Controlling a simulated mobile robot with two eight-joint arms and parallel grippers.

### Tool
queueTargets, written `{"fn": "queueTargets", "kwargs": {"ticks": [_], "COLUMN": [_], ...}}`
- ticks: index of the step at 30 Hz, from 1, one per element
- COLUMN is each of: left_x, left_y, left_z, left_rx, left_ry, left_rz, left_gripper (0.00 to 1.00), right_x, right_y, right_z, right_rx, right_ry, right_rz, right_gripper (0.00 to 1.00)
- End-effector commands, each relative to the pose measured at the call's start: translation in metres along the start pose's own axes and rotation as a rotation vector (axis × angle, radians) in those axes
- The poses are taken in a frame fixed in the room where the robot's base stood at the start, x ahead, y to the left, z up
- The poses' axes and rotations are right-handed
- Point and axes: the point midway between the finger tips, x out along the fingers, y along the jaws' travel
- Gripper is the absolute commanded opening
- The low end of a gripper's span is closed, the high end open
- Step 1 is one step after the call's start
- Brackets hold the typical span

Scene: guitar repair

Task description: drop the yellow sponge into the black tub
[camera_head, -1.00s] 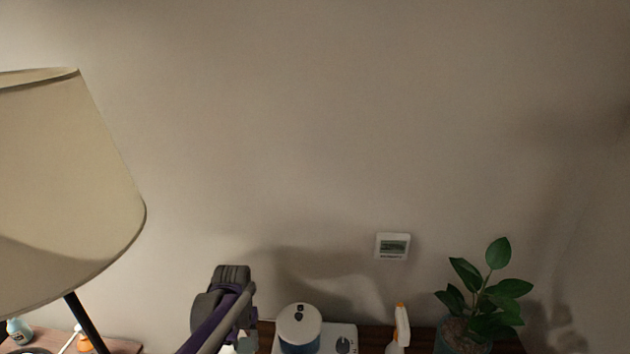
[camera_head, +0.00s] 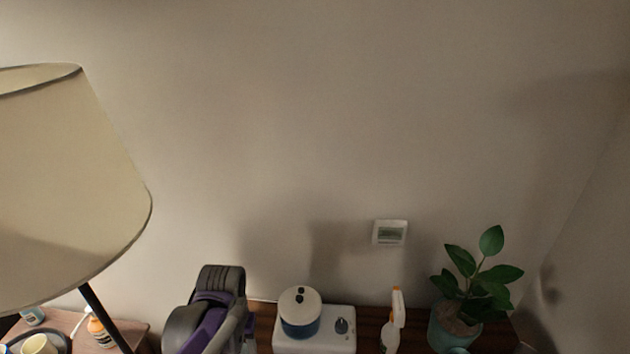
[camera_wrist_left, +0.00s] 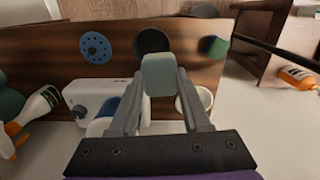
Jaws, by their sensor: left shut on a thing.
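In the left wrist view my left gripper (camera_wrist_left: 160,94) is shut on a small block (camera_wrist_left: 159,75) with a grey-green face. No yellow shows on it, so I cannot tell for sure whether it is the sponge. A round black thing (camera_wrist_left: 151,39), which looks like the black tub, lies just beyond the block on the brown wooden surface. The block partly covers its near edge in the picture; the height between them is unclear. In the head view only my left arm shows, at the bottom left of centre; its fingers are hidden. My right gripper is in neither view.
In the left wrist view a blue disc with holes (camera_wrist_left: 95,47) and a dark green block (camera_wrist_left: 215,46) flank the black thing. A white device (camera_head: 315,336), spray bottle (camera_head: 393,322), potted plant (camera_head: 456,328) and big lampshade (camera_head: 66,185) stand around.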

Motion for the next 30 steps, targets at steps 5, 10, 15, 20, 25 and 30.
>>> {"fn": "queueTargets", "kwargs": {"ticks": [5,10,15,20,25,30], "left_x": [0.008,0.026,0.048,0.06,0.061,0.06], "left_y": [0.0,0.0,0.0,0.0,0.0,0.0], "left_z": [0.004,0.005,0.005,0.004,0.002,0.002], "left_rx": [0.0,0.0,0.0,0.0,0.0,0.0], "left_ry": [-0.003,-0.006,-0.005,-0.003,-0.001,-0.001], "left_rz": [0.0,0.0,0.0,0.0,0.0,0.0], "left_gripper": [0.03,0.03,0.03,0.03,0.03,0.54], "right_x": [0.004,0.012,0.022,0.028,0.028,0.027], "right_y": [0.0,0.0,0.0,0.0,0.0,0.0], "right_z": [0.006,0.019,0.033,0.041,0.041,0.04], "right_rx": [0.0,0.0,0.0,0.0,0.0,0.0], "right_ry": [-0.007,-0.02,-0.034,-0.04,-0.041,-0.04], "right_rz": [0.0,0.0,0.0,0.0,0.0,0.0], "right_gripper": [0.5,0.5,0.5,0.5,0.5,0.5]}}
